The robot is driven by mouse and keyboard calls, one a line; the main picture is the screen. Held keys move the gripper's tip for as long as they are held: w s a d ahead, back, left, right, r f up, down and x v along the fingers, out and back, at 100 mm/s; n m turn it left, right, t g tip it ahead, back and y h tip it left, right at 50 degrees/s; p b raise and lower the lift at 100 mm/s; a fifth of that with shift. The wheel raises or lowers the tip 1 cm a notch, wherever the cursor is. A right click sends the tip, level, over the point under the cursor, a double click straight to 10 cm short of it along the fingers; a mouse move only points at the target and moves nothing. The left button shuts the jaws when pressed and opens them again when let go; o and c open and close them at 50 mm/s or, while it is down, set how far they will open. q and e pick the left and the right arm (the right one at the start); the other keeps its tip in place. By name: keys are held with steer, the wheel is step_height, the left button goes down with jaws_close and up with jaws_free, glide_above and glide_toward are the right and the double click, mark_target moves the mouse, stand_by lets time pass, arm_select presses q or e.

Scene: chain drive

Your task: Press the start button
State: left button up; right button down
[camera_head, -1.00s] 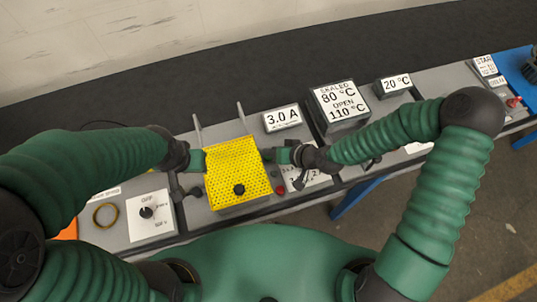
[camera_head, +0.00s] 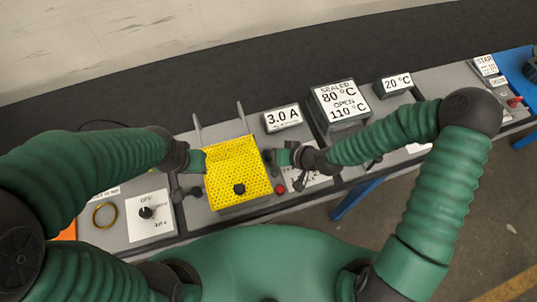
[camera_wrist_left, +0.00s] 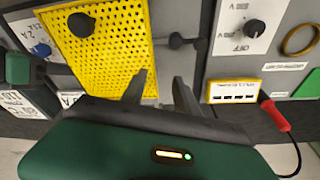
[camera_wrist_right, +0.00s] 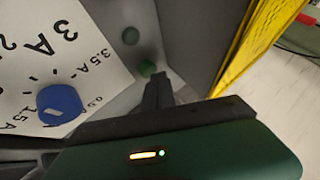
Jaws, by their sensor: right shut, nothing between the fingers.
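A small green button (camera_wrist_right: 147,68) shows in the right wrist view on a grey panel, just beyond my right fingertips. I cannot tell whether they touch it. A second, darker round button (camera_wrist_right: 130,35) sits near it. My right gripper (camera_wrist_right: 158,78) is shut with nothing in it. In the head view my right gripper (camera_head: 272,157) is at the right edge of the yellow perforated guard (camera_head: 238,172), and the green button is hidden. My left gripper (camera_wrist_left: 158,78) is open and empty, beside the guard's left edge in the head view.
A blue knob (camera_wrist_right: 60,104) on a white current dial is left of my right fingers. A red button (camera_head: 280,189) is below my right gripper. A 3.0 A display (camera_head: 283,118) stands behind. An OFF dial (camera_head: 146,212) is at the left.

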steer(key=shift+f, duration=0.4)
stand_by(0.5)
steer(key=shift+r+p, duration=0.65)
steer(key=shift+r, duration=0.3)
step_height(320, 180, up, 5)
steer(key=p, duration=0.4)
steer(key=shift+r+p, duration=0.15)
steer(key=shift+p, duration=0.25)
steer(key=shift+f, duration=0.2)
